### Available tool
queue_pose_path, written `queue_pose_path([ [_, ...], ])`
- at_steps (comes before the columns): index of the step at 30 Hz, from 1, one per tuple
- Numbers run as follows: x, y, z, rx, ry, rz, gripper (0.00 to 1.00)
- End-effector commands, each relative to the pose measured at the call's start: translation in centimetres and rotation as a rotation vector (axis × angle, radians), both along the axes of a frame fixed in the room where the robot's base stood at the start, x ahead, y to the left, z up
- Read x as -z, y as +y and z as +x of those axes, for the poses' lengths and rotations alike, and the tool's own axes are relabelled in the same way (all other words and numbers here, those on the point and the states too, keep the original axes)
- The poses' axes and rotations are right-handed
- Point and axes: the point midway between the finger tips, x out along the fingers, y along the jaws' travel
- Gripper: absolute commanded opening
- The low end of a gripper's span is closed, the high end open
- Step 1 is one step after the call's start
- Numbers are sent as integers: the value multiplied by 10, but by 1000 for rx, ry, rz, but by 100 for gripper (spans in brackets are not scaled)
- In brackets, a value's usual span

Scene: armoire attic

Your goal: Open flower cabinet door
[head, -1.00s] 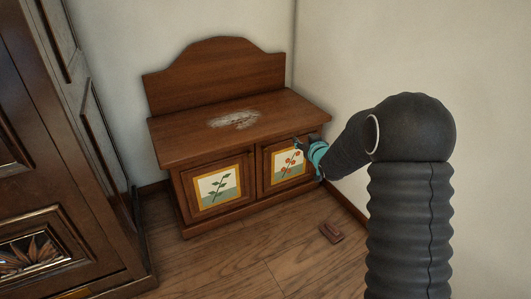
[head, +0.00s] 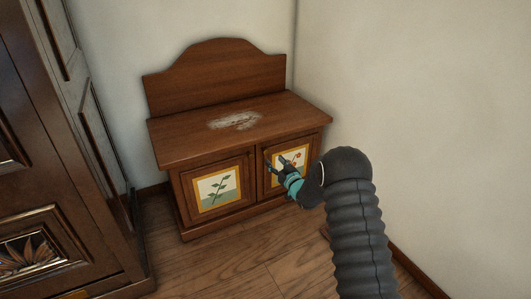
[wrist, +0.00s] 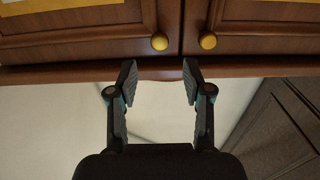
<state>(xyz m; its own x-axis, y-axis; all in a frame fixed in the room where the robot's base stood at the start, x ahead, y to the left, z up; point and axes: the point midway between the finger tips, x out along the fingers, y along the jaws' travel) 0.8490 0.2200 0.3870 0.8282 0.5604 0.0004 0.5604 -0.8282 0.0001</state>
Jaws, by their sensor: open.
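The low wooden cabinet (head: 215,160) stands in the corner with two shut doors. Its left door (head: 183,190) bears a green leafy sprig picture (head: 218,187). Its right door (head: 264,192) bears a red-flowered picture (head: 299,157), partly hidden by my gripper (head: 274,162). My gripper is open and empty in front of the right door's upper inner corner. The wrist view shows the doors upside down, with two yellow knobs (wrist: 160,41) (wrist: 208,41) near their meeting edge. My open fingers (wrist: 157,76) are roughly lined up with the left-hand knob there, apart from it.
A large dark carved armoire (head: 60,150) stands close on the left. Pale walls (head: 420,110) meet behind the cabinet and run along the right. The wooden floor (head: 230,265) in front of the cabinet is clear.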

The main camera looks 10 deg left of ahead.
Motion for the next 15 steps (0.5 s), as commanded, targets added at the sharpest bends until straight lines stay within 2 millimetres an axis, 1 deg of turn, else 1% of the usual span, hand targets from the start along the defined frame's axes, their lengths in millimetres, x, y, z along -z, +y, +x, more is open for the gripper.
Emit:
queue_pose_path([
  [1, 1, 7, 8, -2, -1, 0, 50],
  [9, 1, 30, 44, 0, -1, -1, 50],
  [15, 1, 43, 63, 0, -1, -1, 50],
])
